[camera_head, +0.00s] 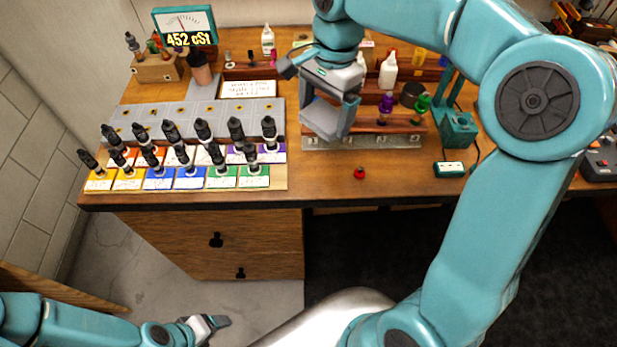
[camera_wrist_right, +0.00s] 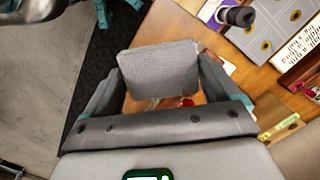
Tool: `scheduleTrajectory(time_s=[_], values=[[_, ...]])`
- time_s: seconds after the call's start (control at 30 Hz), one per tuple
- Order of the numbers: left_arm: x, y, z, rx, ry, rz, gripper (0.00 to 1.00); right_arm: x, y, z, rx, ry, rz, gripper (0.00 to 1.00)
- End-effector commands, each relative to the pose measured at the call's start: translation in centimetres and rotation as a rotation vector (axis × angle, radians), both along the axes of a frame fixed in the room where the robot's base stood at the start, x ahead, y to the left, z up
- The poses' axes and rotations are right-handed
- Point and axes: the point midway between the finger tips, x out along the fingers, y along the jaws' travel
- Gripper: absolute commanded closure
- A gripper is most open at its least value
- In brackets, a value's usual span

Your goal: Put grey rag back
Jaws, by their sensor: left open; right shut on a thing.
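The grey rag (camera_head: 320,118) is a flat light-grey square held between the fingers of my right gripper (camera_head: 334,100). It hangs above the desk, over the front of the wooden bottle rack. In the right wrist view the rag (camera_wrist_right: 160,70) spans the gap between the two fingers (camera_wrist_right: 158,88). Part of the desk and a small red object show below it. My left gripper (camera_head: 208,325) is open and empty, low at the bottom left, away from the desk.
The wooden desk (camera_head: 330,188) carries several black droppers on coloured cards (camera_head: 178,182) at left. A wooden rack (camera_head: 385,122) with bottles stands under and right of the right gripper. A red-capped piece (camera_head: 359,173) lies near the front edge. A gauge display (camera_head: 184,26) stands at back left.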

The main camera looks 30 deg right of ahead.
Motion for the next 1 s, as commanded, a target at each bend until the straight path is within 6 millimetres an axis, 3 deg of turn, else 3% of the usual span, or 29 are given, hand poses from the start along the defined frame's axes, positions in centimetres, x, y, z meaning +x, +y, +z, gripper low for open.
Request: scheduleTrajectory(time_s=[0.17,0.27,0.6,1.0], values=[[0.0,0.0,0.4,0.0,0.0,0.0,0.28,0.2,0.8,0.8,0.0,0.001,0.021,0.39],[0.0,0.0,0.3,0.0,0.0,0.0,0.28,0.0,0.8,-1.2,-0.001,0.007,0.023,0.39],[0.0,0.0,0.7,0.0,0.0,0.0,0.28,-0.1,0.8,-11.0,0.0,0.008,0.02,0.39],[0.0,0.0,1.1,0.0,0.0,0.0,0.28,-0.1,0.9,-16.7,0.001,0.005,0.023,0.39]])
